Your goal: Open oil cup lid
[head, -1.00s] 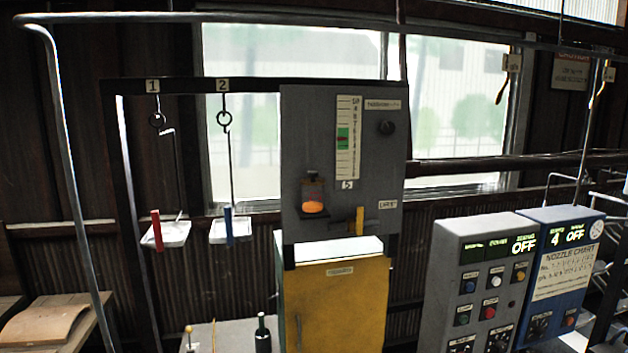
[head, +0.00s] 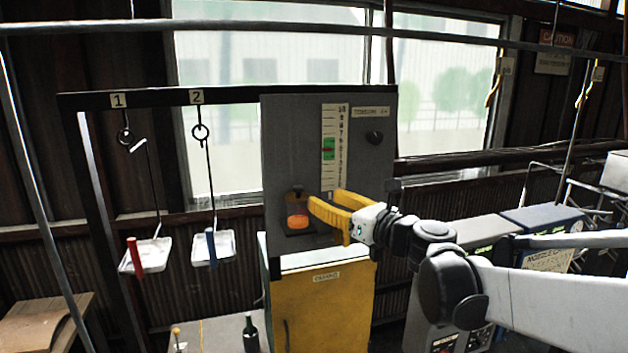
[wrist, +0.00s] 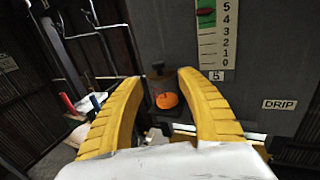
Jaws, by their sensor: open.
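The oil cup (head: 297,219) is a small dark-framed cup with orange contents, fixed low on the grey panel (head: 285,135). Its dark top part, the lid (head: 295,191), is small, and I cannot tell its exact position. My gripper (head: 322,203) has yellow fingers and reaches in from the right, close beside the cup. In the wrist view the cup (wrist: 164,97) shows between the two spread fingertips (wrist: 161,77), with its lid (wrist: 157,71) just above the orange. The fingers hold nothing. I cannot tell whether either finger touches the cup.
A scale strip (head: 329,148) and a dark knob (head: 374,137) sit on the panel. A DRIP label (wrist: 281,104) is to the right. Two hanging trays (head: 150,255) are left. A yellow cabinet (head: 320,310) stands below and control boxes (head: 545,220) are right.

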